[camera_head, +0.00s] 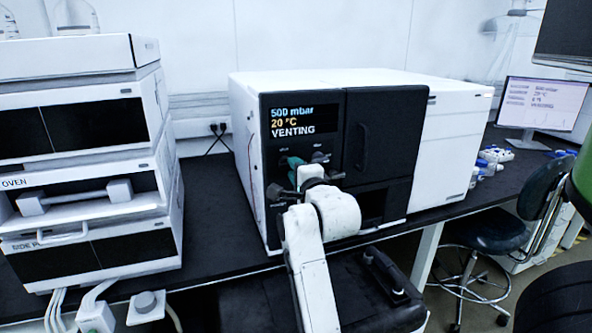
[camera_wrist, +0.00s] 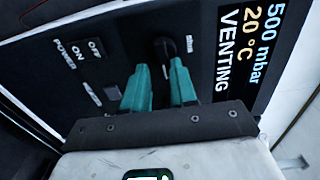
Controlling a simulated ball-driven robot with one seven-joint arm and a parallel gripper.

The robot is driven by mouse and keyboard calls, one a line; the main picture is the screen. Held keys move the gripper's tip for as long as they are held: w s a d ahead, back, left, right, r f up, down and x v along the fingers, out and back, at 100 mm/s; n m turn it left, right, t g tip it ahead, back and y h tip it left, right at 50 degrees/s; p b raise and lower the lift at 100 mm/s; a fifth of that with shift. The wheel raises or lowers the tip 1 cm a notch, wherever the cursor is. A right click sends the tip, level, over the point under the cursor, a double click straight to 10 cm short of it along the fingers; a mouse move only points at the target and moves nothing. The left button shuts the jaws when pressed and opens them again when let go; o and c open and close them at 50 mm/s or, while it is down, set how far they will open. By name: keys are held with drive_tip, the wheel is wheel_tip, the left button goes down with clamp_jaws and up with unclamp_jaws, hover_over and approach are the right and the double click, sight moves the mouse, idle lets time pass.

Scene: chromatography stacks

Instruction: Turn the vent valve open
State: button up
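The vent valve looks to be the dark round knob (camera_wrist: 163,47) on the black front panel in the wrist view. The small label beside it is too blurred to read for sure. My gripper (camera_wrist: 159,64) has two green fingers with a gap between them. Their tips are just below the knob in the picture, and a narrow part of it seems to reach down into the gap. I cannot tell whether the fingers touch it. In the head view my gripper (camera_head: 293,164) is at the panel under the display, and my wrist hides much of that area.
The display (camera_head: 292,121) reads 500 mbar, 20 °C, VENTING. Power switches (camera_wrist: 88,58) marked ON and OFF sit left of the knob in the wrist view. Stacked oven units (camera_head: 85,150) stand at left on the black bench. A stool (camera_head: 485,232) and a monitor (camera_head: 543,103) are at right.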

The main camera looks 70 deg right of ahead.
drive_tip(key=shift+r, duration=0.3)
drive_tip(key=b+v, duration=0.1)
drive_tip(key=v, duration=0.9)
drive_tip(key=shift+s+a+b, duration=0.25)
drive_tip(key=shift+b, duration=0.1)
drive_tip(key=shift+f, duration=0.1)
drive_tip(key=w+a+f+n+g+y+p, duration=0.15)
drive_tip(key=a+f+n+y, duration=0.25)
drive_tip(key=a+f+n, duration=0.4)
drive_tip(key=w+a+f+n+g+y+p, duration=0.1)
drive_tip(key=w+a+f+n+y+p, duration=0.25)
drive_tip(key=f, duration=0.55)
drive_tip(key=s+a+f+n+g+y+p, duration=0.1)
drive_tip(key=s+a+f+n+g+y, duration=0.5)
drive_tip(key=s+a+f+n, duration=0.7)
drive_tip(key=a+f+n+g, duration=0.2)
drive_tip(key=a+n, duration=0.1)
drive_tip(key=shift+s+a, duration=0.15)
drive_tip(key=shift+s, duration=0.2)
